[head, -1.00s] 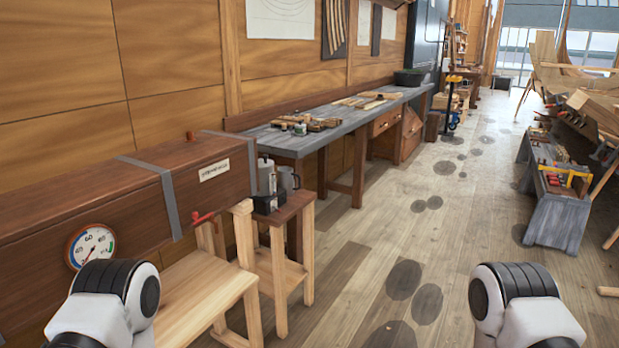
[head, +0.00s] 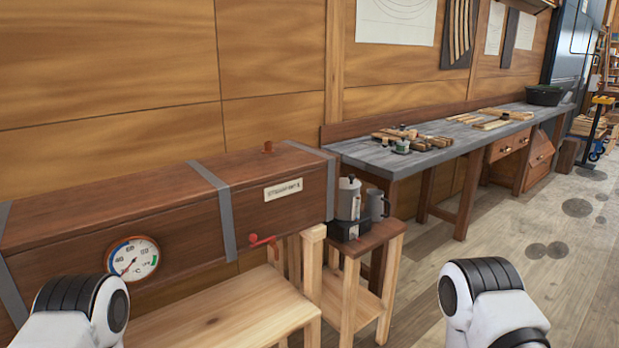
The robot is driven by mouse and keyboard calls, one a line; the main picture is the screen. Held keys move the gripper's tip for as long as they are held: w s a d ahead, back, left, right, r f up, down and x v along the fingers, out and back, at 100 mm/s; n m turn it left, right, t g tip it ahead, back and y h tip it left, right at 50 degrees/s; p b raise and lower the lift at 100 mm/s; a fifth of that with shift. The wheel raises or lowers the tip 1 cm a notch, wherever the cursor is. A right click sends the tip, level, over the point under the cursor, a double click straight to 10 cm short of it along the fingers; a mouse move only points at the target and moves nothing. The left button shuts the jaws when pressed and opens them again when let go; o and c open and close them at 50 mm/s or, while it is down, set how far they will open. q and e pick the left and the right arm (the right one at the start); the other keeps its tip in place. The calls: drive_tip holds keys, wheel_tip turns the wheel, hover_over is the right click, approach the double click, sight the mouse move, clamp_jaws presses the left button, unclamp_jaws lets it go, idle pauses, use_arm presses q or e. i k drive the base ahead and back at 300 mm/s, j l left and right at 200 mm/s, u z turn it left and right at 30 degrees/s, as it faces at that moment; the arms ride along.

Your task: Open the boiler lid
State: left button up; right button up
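A grey metal boiler or kettle (head: 348,199) stands on a dark base (head: 348,229) on a small wooden stand (head: 378,236), at the right end of the long wooden box. Its top has a small dark knob and looks closed, though it is too small to be sure. A second grey jug-like vessel (head: 377,204) stands just right of it. My two arms show at the bottom left and bottom right of the head view, apart from the stand. Both grippers are out of the picture.
The long brown box (head: 160,225) has metal straps, a dial gauge (head: 133,258), a label and a red valve handle (head: 262,241). A pale wooden bench (head: 225,315) stands before it. A grey-topped workbench (head: 440,148) runs along the wall.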

sight(349, 183)
drive_tip(key=i+l+u, duration=0.4)
drive_tip(key=l, duration=0.25)
drive_tip(key=l+u, duration=0.2)
drive_tip(key=i+l+u, duration=0.2)
drive_tip(key=l, duration=0.3)
drive_tip(key=l+u, duration=0.2)
drive_tip(key=l, duration=0.15)
